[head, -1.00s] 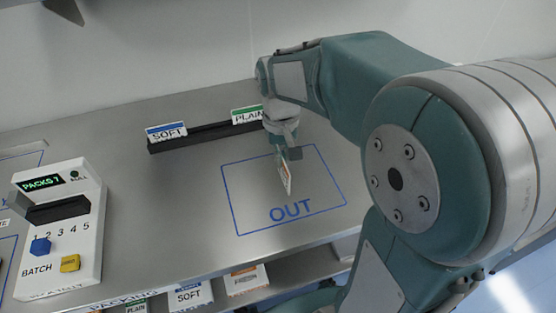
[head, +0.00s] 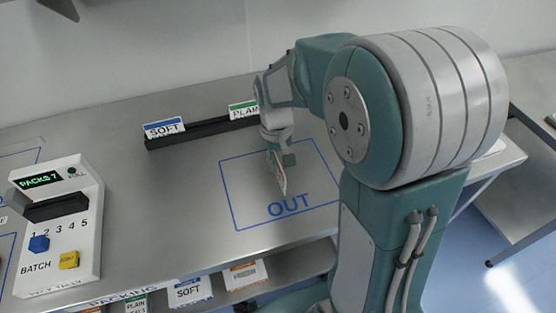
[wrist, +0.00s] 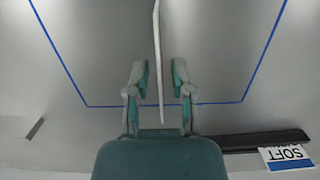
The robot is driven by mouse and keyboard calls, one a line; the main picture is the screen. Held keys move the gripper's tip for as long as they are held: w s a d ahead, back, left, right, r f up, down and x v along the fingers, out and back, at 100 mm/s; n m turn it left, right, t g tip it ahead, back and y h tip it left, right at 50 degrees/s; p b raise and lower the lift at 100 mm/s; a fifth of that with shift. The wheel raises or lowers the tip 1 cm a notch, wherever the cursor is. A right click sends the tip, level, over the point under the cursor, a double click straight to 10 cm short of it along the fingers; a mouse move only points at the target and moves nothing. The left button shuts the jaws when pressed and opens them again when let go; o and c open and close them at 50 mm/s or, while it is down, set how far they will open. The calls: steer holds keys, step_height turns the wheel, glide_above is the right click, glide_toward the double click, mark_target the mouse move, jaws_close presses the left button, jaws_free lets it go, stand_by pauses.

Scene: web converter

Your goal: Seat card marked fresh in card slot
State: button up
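A thin white card (head: 281,178) with a little orange on its face hangs tilted below my gripper (head: 281,157), over the marked OUT area. Its word cannot be read. In the wrist view the card (wrist: 157,45) shows edge-on between my fingertips, with narrow gaps seeming to show beside it. It hangs tilted with the gripper, so I take the fingers as shut on it. The dark card slot rail (head: 195,134) lies behind and to the left. A blue SOFT card (head: 164,129) stands at its left end and a green PLAIN card (head: 243,110) at its right.
A white counter box (head: 62,225) reading PACKS 7, with blue and yellow buttons, stands at the left. A shelf below the front edge holds SOFT (head: 190,291) and orange-topped (head: 244,274) packs. The blue OUT outline (head: 232,210) and the rail's middle are clear.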

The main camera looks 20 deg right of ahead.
stand_by(0.3)
step_height(320, 180, up, 12)
steer(key=w, duration=0.1)
steer(key=s+r+t, duration=0.3)
steer(key=s, duration=0.5)
steer(key=s+t, duration=0.1)
steer(key=s, duration=0.1)
steer(key=s+f+t, duration=0.1)
steer(key=s, duration=0.2)
steer(key=s+t, duration=0.2)
steer(key=s, duration=0.1)
steer(key=shift+f, duration=0.15)
steer(key=g, duration=0.6)
glide_above(279, 163)
step_height(279, 163, down, 4)
steer(key=shift+r, duration=0.25)
step_height(279, 163, down, 5)
steer(key=shift+w+f, duration=0.1)
steer(key=f, duration=0.5)
steer(key=shift+w+f, duration=0.3)
steer(key=shift+w, duration=0.05)
jaws_close()
